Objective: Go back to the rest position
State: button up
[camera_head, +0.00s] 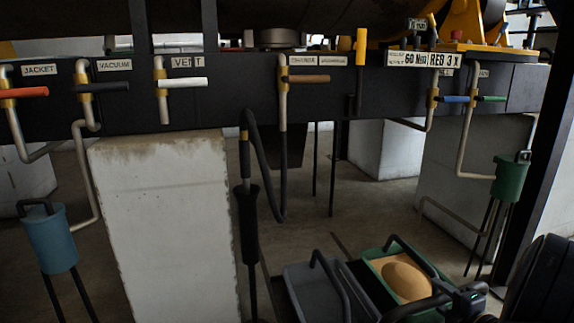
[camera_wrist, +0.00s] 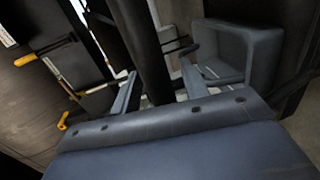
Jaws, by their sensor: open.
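My gripper (camera_wrist: 158,72) shows in the wrist view with its two grey fingers spread apart. A thick dark cylindrical shape (camera_wrist: 143,50) passes between or behind the fingers; I cannot tell whether it touches them. No held object is visible. In the head view, dark parts that look like my arm fill the lower right corner, near the trays. The fingers cannot be made out there.
A dark panel (camera_head: 225,112) carries labelled pipes with coloured handles. A concrete pillar (camera_head: 165,225) stands below it. A grey tray (camera_head: 305,290) and a green tray (camera_head: 370,252) holding a tan rounded thing (camera_head: 403,277) sit low. A blue canister (camera_head: 50,240) and green canister (camera_head: 510,180) flank them.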

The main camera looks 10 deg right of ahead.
jog(key=shift+w, duration=1.15)
jog(key=shift+r, duration=0.1)
